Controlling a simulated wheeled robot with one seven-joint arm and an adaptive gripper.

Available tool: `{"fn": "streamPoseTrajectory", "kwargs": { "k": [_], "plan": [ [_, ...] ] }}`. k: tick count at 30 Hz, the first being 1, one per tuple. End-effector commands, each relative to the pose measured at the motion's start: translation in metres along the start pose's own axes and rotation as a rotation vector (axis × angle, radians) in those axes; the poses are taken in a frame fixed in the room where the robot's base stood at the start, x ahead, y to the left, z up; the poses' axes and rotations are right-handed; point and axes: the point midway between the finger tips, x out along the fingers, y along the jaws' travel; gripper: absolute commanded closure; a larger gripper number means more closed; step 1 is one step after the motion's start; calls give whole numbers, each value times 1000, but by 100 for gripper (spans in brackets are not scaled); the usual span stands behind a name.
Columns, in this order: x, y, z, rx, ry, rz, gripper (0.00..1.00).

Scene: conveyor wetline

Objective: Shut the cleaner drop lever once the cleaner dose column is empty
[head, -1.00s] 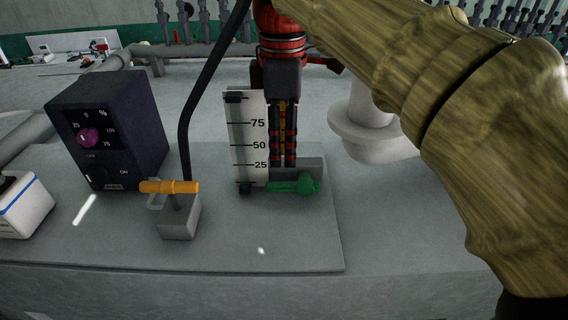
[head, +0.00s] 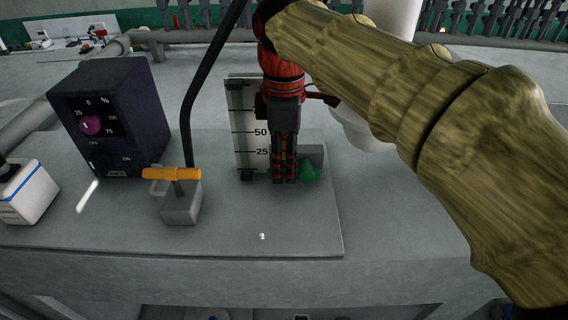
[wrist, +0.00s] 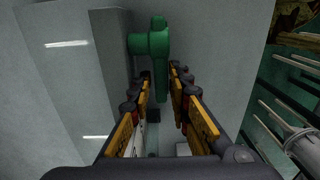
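The cleaner dose column (head: 240,125) is a pale upright scale marked 25 and 50, with its upper right hidden by my gripper. I can make out no coloured liquid in it. At its foot is a green lever (head: 309,172), mostly hidden in the head view by my gripper (head: 284,182). In the wrist view the green lever (wrist: 160,70) shows its round hub and a handle reaching down between my fingertips (wrist: 160,78). The fingers stand apart on either side of the handle. Contact cannot be told.
An orange-handled lever (head: 172,173) stands on a grey block to the left. A dark control box (head: 112,115) with a magenta knob (head: 91,125) is further left, with a white bottle (head: 25,192) at the edge. A black hose (head: 205,85) rises between. The bench front is clear.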

Motion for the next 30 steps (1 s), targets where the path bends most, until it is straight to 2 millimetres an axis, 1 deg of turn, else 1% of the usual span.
{"fn": "streamPoseTrajectory", "kwargs": {
  "k": [1, 9, 30],
  "plan": [
    [0, 0, 0, 0, 0, 0, 85],
    [0, 0, 0, 0, 0, 0, 100],
    [-1, 0, 1, 2, 13, 1, 100]
  ]
}}
